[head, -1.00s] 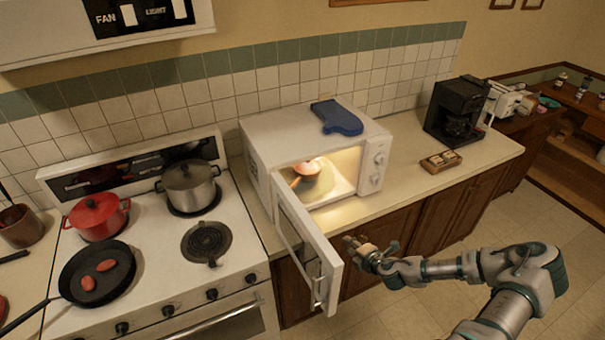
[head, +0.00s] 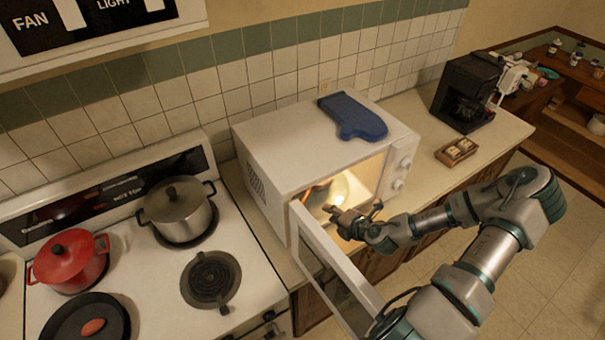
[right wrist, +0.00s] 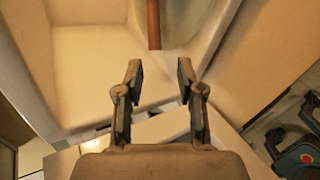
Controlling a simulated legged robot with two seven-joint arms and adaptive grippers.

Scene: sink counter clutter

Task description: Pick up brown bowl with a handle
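The bowl's brown handle (right wrist: 153,25) shows at the top of the right wrist view, just ahead of the fingers and apart from them. The bowl is inside the lit, open microwave (head: 290,150); in the head view my gripper and the door hide much of it, and it is hard to make out. My right gripper (head: 356,218) is at the microwave's opening, in front of the bowl. The right wrist view shows its two fingers (right wrist: 159,75) apart, with nothing between them. My left gripper is not in view.
The microwave door (head: 335,275) stands open, left of and below my right gripper. A blue oven mitt (head: 352,115) lies on the microwave. A steel pot (head: 177,210) and a red pot (head: 68,260) stand on the stove. A coffee maker (head: 465,92) is on the counter at right.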

